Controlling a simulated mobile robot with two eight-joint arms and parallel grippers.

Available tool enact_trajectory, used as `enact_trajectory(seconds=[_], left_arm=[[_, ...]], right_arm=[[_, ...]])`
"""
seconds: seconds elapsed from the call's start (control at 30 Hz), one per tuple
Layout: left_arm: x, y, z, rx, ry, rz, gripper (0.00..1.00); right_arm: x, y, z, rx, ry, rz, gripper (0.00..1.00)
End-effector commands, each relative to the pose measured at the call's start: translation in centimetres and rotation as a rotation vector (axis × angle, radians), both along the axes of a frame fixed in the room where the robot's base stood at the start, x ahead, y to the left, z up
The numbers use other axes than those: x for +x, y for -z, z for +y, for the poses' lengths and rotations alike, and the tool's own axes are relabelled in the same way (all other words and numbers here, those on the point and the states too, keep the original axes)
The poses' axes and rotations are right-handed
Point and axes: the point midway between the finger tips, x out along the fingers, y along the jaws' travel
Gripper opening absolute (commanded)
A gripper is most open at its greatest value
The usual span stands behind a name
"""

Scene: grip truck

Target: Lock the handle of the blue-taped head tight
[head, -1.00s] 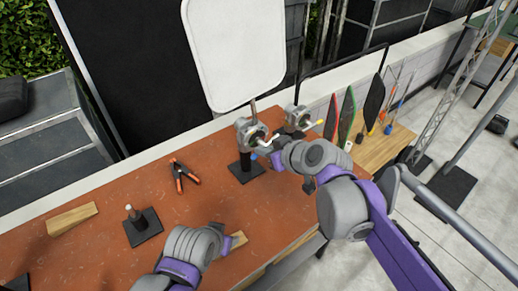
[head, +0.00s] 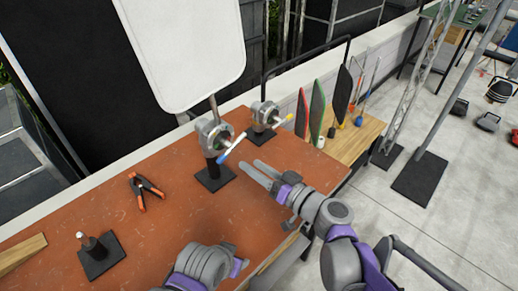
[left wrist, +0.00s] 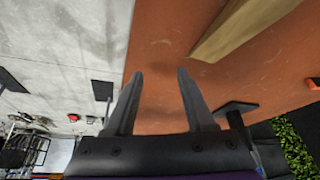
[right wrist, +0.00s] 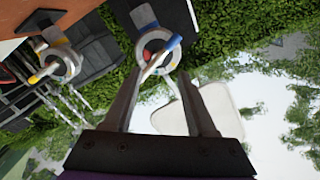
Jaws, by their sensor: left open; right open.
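The blue-taped head (head: 211,134) is a grey round clamp on a short black post with a square base, at the table's back. Its handle slants across the front to a blue tip (head: 224,156). In the right wrist view the blue tip (right wrist: 174,42) shows just beyond and between the fingertips. My right gripper (head: 251,168) is open and empty, right of and below the head, apart from the handle. My left gripper (left wrist: 159,75) is open and empty over the table's edge; in the head view its fingers are mostly hidden by its own arm.
A similar head with a yellow-tipped handle (head: 267,114) stands just behind right. Coloured panels (head: 317,112) stand at right.

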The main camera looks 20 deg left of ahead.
Motion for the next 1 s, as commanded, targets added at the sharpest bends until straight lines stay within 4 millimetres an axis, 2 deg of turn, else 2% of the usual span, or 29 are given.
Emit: enact_trajectory(seconds=[0.17,0.27,0.5,0.7,1.0], left_arm=[[-0.1,0.4,0.0,0.0,0.0,0.002,0.54],[-0.1,0.2,0.0,0.0,0.0,0.001,0.54],[0.0,-0.2,0.0,0.0,0.0,-0.001,0.54],[0.1,-0.4,0.0,0.0,0.0,-0.002,0.54],[0.1,-0.5,0.0,0.0,0.0,-0.003,0.54]], right_arm=[[0.2,0.3,0.7,0.059,0.001,0.009,0.57],[0.7,0.2,1.8,0.059,0.001,0.009,0.57],[2.4,0.1,6.1,0.058,0.001,0.01,0.57],[3.6,0.1,8.9,0.058,0.001,0.011,0.57],[4.2,0.2,10.2,0.058,0.004,0.011,0.57]])
